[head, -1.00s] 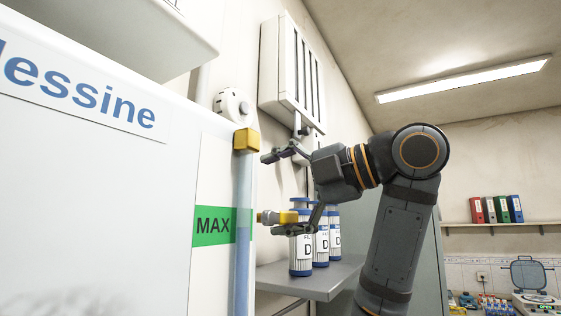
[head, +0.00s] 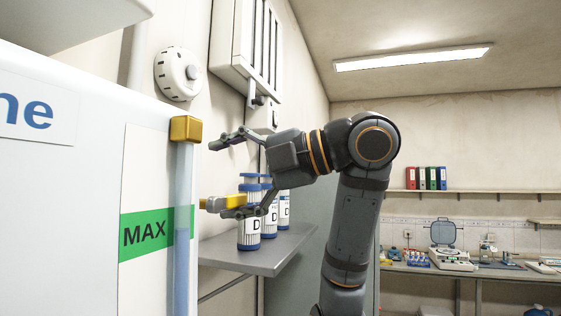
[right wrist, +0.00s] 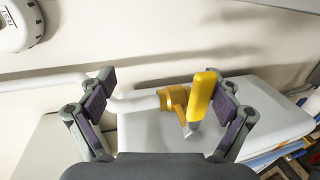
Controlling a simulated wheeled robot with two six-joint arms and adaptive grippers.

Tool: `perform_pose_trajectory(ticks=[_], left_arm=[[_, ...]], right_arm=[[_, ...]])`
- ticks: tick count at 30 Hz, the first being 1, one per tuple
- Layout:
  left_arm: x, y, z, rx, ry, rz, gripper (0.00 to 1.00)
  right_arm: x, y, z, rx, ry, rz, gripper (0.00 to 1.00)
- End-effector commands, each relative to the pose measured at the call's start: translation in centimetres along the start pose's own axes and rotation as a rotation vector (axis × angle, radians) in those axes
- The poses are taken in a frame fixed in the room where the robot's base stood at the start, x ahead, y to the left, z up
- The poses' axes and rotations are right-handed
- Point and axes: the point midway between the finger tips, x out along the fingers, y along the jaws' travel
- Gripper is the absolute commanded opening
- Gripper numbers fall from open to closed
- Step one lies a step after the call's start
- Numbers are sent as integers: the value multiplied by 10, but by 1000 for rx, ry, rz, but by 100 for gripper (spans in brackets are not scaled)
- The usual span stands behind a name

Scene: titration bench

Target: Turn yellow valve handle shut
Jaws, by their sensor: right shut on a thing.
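The yellow valve handle (right wrist: 202,96) sits on a brass valve body (right wrist: 173,98) at the end of a white pipe. My right gripper (right wrist: 165,100) has its fingers on both sides of the valve, and the handle lies against the finger on the right of the right wrist view. The other finger stands well apart from the handle. In the head view the handle (head: 249,188) is beside the lower finger of my right gripper (head: 223,178), which partly hides the valve. My left gripper is not in view.
A tank with a green MAX label (head: 146,233) and a sight tube with a yellow cap (head: 186,129) stands at left. Several blue-capped bottles (head: 249,228) stand on a grey shelf (head: 270,256) behind the gripper. A round white device (head: 178,74) is on the wall.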

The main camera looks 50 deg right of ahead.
Motion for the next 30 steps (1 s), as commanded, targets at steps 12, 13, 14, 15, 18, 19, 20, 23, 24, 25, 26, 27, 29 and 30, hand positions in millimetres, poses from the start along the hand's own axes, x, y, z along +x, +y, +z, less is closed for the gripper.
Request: perform_pose_trajectory(ticks=[12,13,14,15,18,19,20,23,24,25,26,27,29,30], left_arm=[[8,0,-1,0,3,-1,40],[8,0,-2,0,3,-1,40],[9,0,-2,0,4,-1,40],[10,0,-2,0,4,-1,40],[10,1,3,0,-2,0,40],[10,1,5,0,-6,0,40],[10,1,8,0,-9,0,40],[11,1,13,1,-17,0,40],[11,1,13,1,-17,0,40],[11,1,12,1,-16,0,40],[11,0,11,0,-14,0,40],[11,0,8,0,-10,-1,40],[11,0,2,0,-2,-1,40],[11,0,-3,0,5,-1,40]], right_arm=[[-41,2,2,6,-10,40,53],[-43,1,2,5,-10,39,44],[-45,0,2,5,-10,38,42],[-48,-2,1,5,-9,37,42],[-56,-4,1,3,-8,35,42],[-58,-5,1,3,-7,34,42],[-60,-6,1,3,-6,33,42],[-67,-9,1,4,-6,30,42],[-70,-10,1,3,-5,30,42],[-73,-10,1,3,-6,30,42],[-75,-11,1,3,-6,30,42],[-78,-12,1,3,-5,29,42],[-83,-13,0,2,-5,29,42],[-86,-14,0,2,-5,28,42]])
